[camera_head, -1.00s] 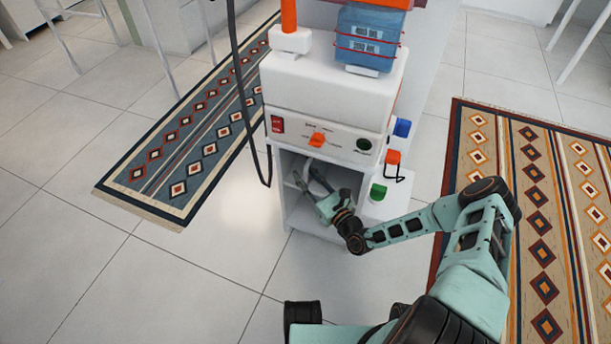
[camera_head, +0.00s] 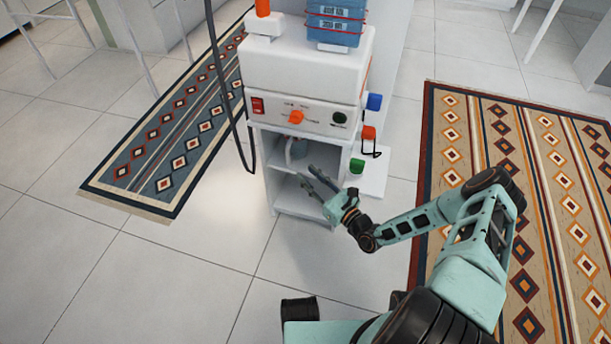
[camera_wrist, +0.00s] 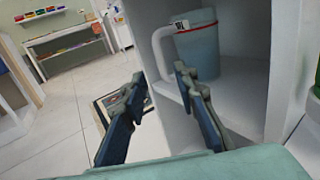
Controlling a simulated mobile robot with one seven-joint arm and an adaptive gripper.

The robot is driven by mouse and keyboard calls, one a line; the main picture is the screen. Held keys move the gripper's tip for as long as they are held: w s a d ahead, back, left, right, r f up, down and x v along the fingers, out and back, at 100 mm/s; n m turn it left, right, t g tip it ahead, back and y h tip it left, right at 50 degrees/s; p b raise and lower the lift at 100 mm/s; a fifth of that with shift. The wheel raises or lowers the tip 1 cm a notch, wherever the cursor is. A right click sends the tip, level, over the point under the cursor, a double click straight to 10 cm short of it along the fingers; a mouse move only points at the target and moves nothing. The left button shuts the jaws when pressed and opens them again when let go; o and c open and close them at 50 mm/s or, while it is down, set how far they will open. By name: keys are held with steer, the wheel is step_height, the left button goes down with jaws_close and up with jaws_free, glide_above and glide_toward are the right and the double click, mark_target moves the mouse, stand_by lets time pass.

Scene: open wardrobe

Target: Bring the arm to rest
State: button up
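My gripper (camera_head: 318,184) is in front of the open lower compartment of a white cabinet (camera_head: 304,204). Its two fingers are spread apart with nothing between them. In the wrist view my gripper (camera_wrist: 158,100) also shows open and empty. A grey-blue mug with a red rim band and a white handle (camera_wrist: 197,45) stands on the shelf inside the cabinet, beyond the fingertips. In the head view the mug (camera_head: 298,148) is partly hidden by the compartment's edge. My arm reaches in from the lower right.
A white machine with a red switch and orange knob (camera_head: 295,117) tops the cabinet. Blue, red and green blocks (camera_head: 369,132) sit on its right side. A dark cable (camera_head: 238,130) hangs at its left. Patterned rugs (camera_head: 530,190) lie on both sides. Tiled floor in front is clear.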

steer(key=shift+s+d, duration=0.25)
steer(key=shift+s, duration=0.05)
stand_by(0.4)
